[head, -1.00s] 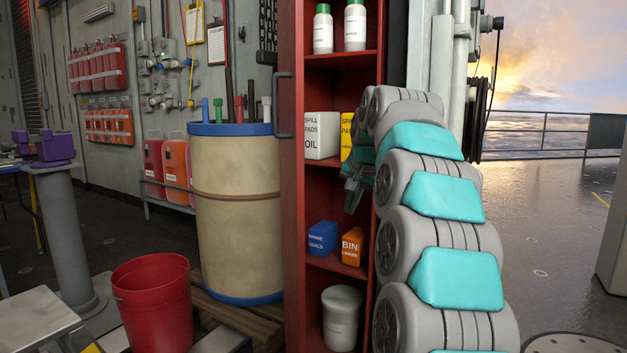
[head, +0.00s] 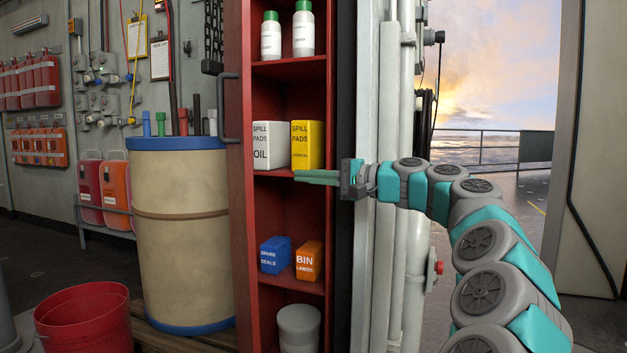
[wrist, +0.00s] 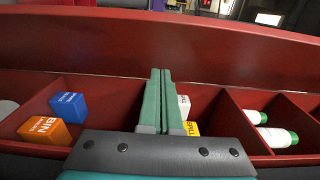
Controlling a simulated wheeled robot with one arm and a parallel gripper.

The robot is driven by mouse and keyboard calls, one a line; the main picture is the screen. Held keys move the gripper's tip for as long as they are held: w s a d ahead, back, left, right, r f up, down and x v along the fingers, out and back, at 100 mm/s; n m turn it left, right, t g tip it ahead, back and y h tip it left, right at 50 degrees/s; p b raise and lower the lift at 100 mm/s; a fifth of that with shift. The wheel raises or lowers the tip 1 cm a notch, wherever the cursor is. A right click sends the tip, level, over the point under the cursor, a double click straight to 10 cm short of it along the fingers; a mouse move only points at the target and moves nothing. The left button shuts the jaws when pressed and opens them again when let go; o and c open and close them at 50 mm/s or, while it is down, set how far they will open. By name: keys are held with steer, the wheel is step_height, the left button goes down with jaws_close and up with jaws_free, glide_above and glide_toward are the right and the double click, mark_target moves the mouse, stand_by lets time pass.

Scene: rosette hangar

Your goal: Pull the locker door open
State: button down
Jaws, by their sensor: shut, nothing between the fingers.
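The red locker stands open in the head view, with its shelves (head: 285,173) exposed. Its red door (head: 241,190) is swung out at the left side, seen nearly edge-on, with a dark bar handle (head: 228,108) on its outer face. My gripper (head: 298,177) is shut and empty, pointing left in front of the middle shelf, below the spill pad boxes. In the wrist view my gripper's fingers (wrist: 160,75) are together and point toward the inner face of the door (wrist: 230,50). The door handle is hidden there.
The locker holds a white box (head: 270,148), a yellow box (head: 307,145), a blue box (head: 275,254), an orange box (head: 309,260) and two bottles. A beige drum (head: 180,230) stands left of the door, with a red bucket (head: 85,325) before it. Pipes (head: 400,230) stand at right.

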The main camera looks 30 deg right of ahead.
steer(key=w+a, duration=0.5)
steer(key=a, duration=0.2)
steer(key=shift+a+b, duration=0.15)
steer(key=shift+b, duration=0.3)
